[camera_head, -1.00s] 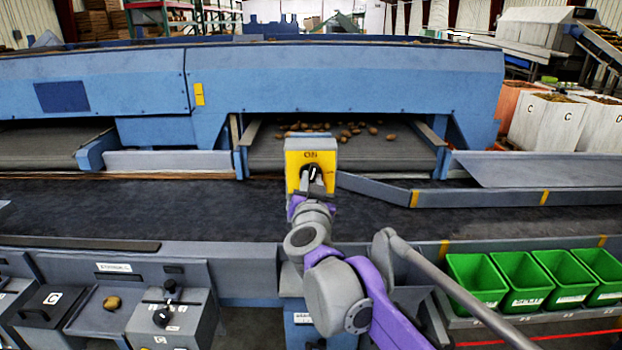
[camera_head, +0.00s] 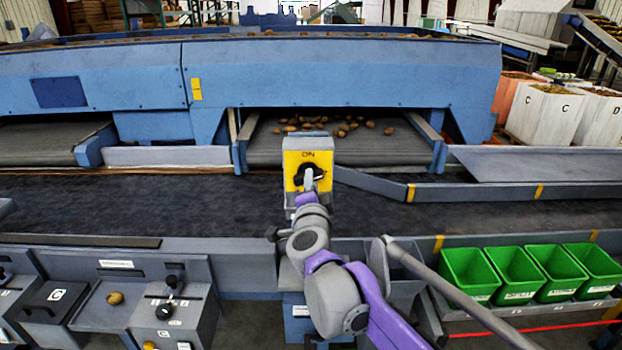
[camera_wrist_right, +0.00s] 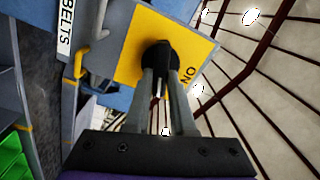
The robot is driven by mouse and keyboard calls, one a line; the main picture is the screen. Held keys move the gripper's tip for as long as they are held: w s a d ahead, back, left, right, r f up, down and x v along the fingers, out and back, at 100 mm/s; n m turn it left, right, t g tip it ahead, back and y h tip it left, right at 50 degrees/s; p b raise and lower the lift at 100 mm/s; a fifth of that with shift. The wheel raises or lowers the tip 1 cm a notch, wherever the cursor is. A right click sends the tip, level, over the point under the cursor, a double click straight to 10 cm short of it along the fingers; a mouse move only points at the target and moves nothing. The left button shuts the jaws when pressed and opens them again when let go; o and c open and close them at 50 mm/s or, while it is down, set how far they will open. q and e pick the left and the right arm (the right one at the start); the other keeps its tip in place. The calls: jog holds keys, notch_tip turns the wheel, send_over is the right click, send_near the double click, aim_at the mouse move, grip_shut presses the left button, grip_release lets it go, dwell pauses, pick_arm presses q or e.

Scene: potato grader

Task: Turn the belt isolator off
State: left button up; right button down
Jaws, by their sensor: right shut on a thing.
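The knob's exact angle is partly hidden by the fingers. A "BELTS" label (camera_wrist_right: 65,28) is beside the box. My left gripper is not in view.
Green bins (camera_head: 515,272) stand at the right front. A lever box (camera_head: 172,312) and a tray with a potato (camera_head: 115,298) are at the left front.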

jog(key=shift+f+m+p, duration=0.1)
jog(key=shift+m+p, duration=0.35)
jog(key=shift+m, duration=1.45)
jog(key=c, duration=0.8)
grip_release()
jog(key=shift+o, duration=0.2)
jog(key=shift+s, duration=0.1)
jog(key=s+b, duration=0.1)
jog(key=s, duration=0.9)
jog(key=shift+s, duration=0.3)
